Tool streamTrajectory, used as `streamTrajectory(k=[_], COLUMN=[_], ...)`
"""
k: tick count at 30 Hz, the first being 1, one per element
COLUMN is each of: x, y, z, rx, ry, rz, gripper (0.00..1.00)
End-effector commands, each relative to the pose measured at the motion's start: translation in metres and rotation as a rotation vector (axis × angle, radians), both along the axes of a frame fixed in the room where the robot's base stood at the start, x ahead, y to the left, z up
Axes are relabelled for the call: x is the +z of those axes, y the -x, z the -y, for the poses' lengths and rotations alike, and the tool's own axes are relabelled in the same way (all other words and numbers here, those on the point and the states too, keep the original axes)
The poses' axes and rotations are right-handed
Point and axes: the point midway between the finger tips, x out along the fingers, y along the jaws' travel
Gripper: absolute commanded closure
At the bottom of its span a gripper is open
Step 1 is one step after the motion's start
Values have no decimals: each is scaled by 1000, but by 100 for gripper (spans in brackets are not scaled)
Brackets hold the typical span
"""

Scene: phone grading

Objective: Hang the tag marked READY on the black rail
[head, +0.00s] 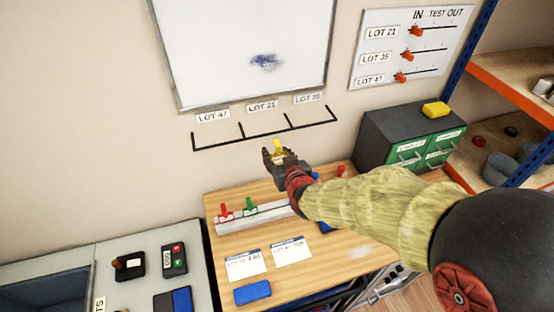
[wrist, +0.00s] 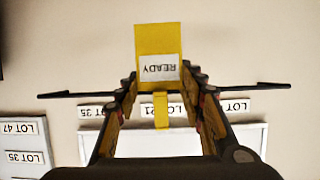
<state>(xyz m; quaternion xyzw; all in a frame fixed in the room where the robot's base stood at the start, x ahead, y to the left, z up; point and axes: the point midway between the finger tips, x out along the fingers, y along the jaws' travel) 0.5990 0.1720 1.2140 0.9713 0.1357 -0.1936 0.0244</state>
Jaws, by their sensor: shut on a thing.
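The yellow tag (wrist: 158,40) has a white label reading READY, upside down in the wrist view. It also shows in the head view (head: 278,146). My gripper (head: 279,157) is shut on it, with a finger at each side of the tag's narrow yellow stem (wrist: 161,110). The black rail (head: 265,136) is fixed to the wall, divided by short uprights under the labels LOT 47, LOT 21 and LOT 35. In the head view my gripper is just below the rail's middle. In the wrist view the rail (wrist: 252,87) passes behind the tag and fingers. I cannot tell whether they touch.
A grey rack (head: 272,211) on the wooden table (head: 223,243) holds a red tag (head: 225,212) and a green tag (head: 250,206). A whiteboard (head: 245,45) hangs above the rail. A dark cabinet (head: 383,128) with green drawers stands at the right, a yellow block (head: 436,109) on it.

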Motion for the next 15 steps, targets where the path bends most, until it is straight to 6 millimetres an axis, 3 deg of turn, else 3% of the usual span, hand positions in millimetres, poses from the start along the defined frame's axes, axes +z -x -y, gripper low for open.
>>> streamTrajectory(k=[15], x=[0], y=[-26], z=[-8], rx=[4], ry=[1], rz=[-1], gripper=[75])
